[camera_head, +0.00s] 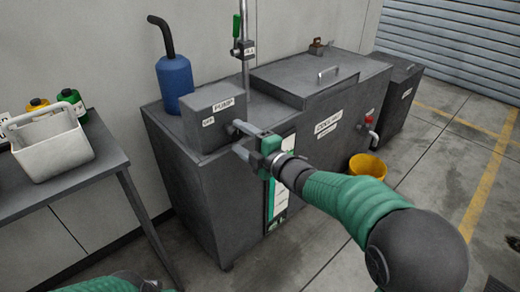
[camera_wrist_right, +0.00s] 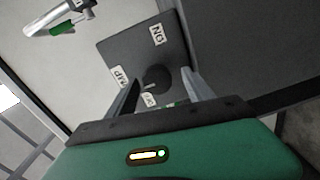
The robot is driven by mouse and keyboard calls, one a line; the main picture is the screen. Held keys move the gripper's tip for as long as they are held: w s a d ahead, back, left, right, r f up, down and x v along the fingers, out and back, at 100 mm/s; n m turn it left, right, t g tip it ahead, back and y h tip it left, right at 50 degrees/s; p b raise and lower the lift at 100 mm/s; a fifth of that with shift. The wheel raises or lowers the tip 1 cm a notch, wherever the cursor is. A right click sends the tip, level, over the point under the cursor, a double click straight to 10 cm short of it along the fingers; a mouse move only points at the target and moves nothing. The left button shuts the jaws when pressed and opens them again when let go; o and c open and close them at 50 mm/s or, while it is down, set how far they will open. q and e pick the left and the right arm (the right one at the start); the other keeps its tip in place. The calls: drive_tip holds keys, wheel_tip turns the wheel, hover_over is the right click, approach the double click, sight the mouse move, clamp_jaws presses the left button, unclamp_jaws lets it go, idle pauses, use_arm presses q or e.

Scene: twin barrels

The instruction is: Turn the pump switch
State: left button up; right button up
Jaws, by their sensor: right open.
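The pump box (camera_head: 215,116) is a dark grey box with "PUMP" and "OFF" labels, on top of the left end of the long grey tank. The pump switch is a dark round knob (camera_wrist_right: 157,78) with a pale mark, on the box's face among small labels in the right wrist view. My right gripper (camera_head: 238,139) is open at the front of the box. In the right wrist view its fingers (camera_wrist_right: 162,79) stand on either side of the knob, with gaps visible. Contact cannot be told. In the head view the knob is hidden by the gripper. Only part of my left arm shows, at the bottom left.
A blue container with a black spout (camera_head: 174,82) stands behind the box. A pipe with a green handle (camera_head: 237,27) rises nearby. A white basket (camera_head: 50,145) sits on the left table (camera_head: 75,178). A yellow bucket (camera_head: 367,166) stands on the floor. Open floor lies to the right.

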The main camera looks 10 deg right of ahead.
drive_tip(key=p+v, duration=0.3)
drive_tip(key=v, duration=1.2)
drive_tip(key=shift+a, duration=0.1)
